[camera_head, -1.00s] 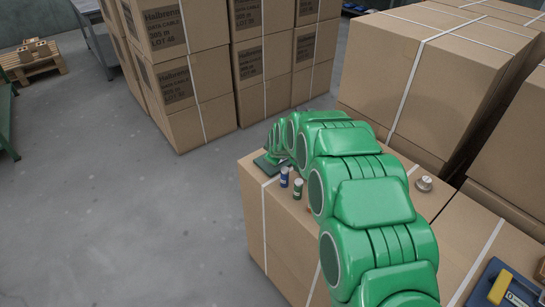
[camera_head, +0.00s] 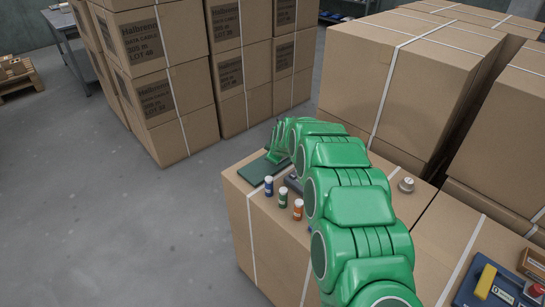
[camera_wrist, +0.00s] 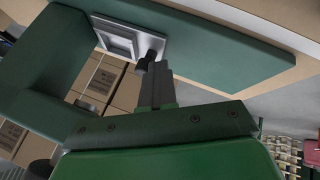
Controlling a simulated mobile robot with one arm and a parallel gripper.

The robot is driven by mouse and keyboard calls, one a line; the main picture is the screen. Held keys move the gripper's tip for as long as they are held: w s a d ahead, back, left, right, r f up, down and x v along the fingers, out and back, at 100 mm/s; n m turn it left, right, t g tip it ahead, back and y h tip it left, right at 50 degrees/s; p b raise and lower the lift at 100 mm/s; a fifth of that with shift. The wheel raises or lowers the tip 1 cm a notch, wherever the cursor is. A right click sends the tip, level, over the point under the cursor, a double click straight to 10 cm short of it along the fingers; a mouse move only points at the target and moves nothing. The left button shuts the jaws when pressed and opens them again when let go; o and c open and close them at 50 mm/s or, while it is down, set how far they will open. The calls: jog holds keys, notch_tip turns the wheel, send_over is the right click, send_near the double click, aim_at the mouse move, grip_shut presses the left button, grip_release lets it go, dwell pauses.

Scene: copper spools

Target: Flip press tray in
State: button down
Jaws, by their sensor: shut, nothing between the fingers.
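In the wrist view a green press-like frame (camera_wrist: 215,52) crosses the picture. A pale metal tray-like plate (camera_wrist: 117,39) with a raised rectangular rim is set against its face. A black knob (camera_wrist: 150,52) stands at the plate's right end. My gripper (camera_wrist: 157,68) is shut and empty, its dark fingertips close by the knob; I cannot tell whether they touch. In the head view, a green base plate (camera_head: 254,172) lies on the far left corner of a carton (camera_head: 271,222). My arm hides the plate and gripper there.
Small bottles stand on the carton by my arm: blue (camera_head: 269,186), green (camera_head: 283,197) and orange (camera_head: 298,209). A round metal piece (camera_head: 406,185) lies to the right. Tall carton stacks (camera_head: 165,95) stand behind. The grey floor (camera_head: 90,210) at left is clear.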

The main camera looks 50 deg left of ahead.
jog(key=shift+w+d+r, duration=0.1)
jog(key=shift+w+d, duration=0.05)
jog(key=shift+s+d+r, duration=0.1)
jog(key=shift+s+d, duration=0.1)
jog(key=shift+s, duration=0.35)
jog(key=s, duration=0.1)
jog(key=s+d, duration=0.1)
jog(key=shift+s, duration=0.3)
jog(key=v, duration=1)
jog(key=shift+d, duration=0.15)
